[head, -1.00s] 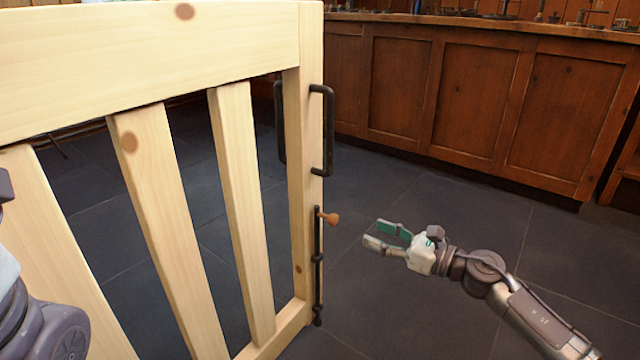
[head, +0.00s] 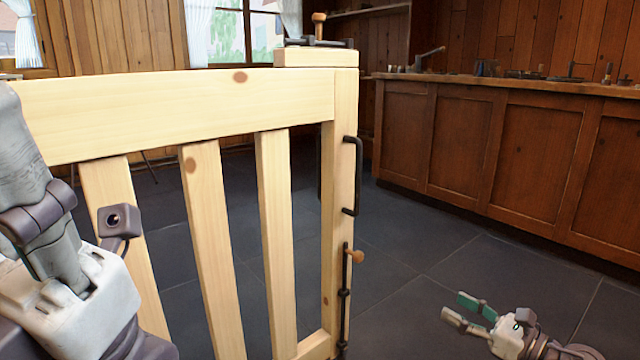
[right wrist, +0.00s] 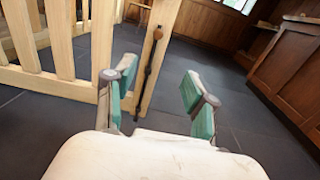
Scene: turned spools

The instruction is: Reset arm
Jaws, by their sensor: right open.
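My right gripper (head: 464,310) is low at the right of the head view, over the dark floor. Its green-padded fingers are apart and nothing is between them; they also show in the right wrist view (right wrist: 160,92). It is clear of the light wooden gate (head: 240,90), to the right of the gate's end post. My left arm (head: 60,250) fills the left edge of the head view in front of the gate. The left gripper's fingers do not show.
The gate carries a black pull handle (head: 357,175) and a black bolt (head: 344,300) with a wooden knob (head: 357,256). A wooden counter (head: 480,160) with small items on top runs along the back right. The tiled floor (head: 420,270) between gate and counter is clear.

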